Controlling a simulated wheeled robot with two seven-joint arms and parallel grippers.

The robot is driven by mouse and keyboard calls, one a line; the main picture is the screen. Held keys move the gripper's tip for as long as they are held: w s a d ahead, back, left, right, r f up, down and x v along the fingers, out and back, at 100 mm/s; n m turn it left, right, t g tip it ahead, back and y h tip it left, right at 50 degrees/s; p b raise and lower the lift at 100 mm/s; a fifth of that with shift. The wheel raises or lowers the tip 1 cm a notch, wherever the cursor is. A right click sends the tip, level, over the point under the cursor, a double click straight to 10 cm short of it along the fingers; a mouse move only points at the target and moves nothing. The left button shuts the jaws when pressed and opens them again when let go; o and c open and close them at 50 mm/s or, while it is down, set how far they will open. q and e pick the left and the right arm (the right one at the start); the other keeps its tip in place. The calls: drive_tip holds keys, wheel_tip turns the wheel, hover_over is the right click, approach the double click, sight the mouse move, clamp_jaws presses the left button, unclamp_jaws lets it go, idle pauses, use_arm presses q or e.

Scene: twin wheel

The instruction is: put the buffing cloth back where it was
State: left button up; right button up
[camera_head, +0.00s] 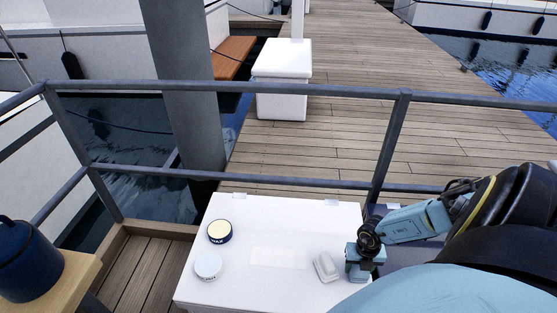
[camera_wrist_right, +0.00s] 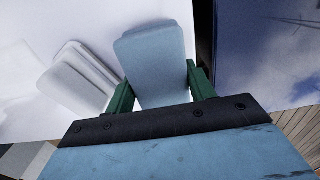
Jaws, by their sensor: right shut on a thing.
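My right gripper (camera_head: 361,264) is low over the right edge of a white box top (camera_head: 235,285). In the right wrist view its green fingers (camera_wrist_right: 160,88) are shut on a pale blue folded pad, seemingly the buffing cloth (camera_wrist_right: 152,55). The pad sticks out beyond the fingertips over the white surface; I cannot tell whether it touches. White folded cloths (camera_head: 326,267) lie just left of the gripper, and they also show in the right wrist view (camera_wrist_right: 78,78). My left gripper is not in view.
An open wax tin (camera_head: 220,232) and a white round lid (camera_head: 208,266) stand on the box top's left. A faint pale rectangle (camera_head: 278,258) marks its middle. A metal railing (camera_head: 250,88) runs behind. A dark blue pot (camera_head: 28,262) is at far left.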

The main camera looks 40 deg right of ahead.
drive_tip(key=shift+f, duration=0.4)
idle(0.3)
drive_tip(key=o, duration=1.4)
drive_tip(key=shift+c, duration=0.2)
wheel_tip(320, 180, up, 14)
drive_tip(key=p, duration=0.5)
drive_tip(key=shift+f+p, duration=0.25)
drive_tip(key=shift+p, duration=0.05)
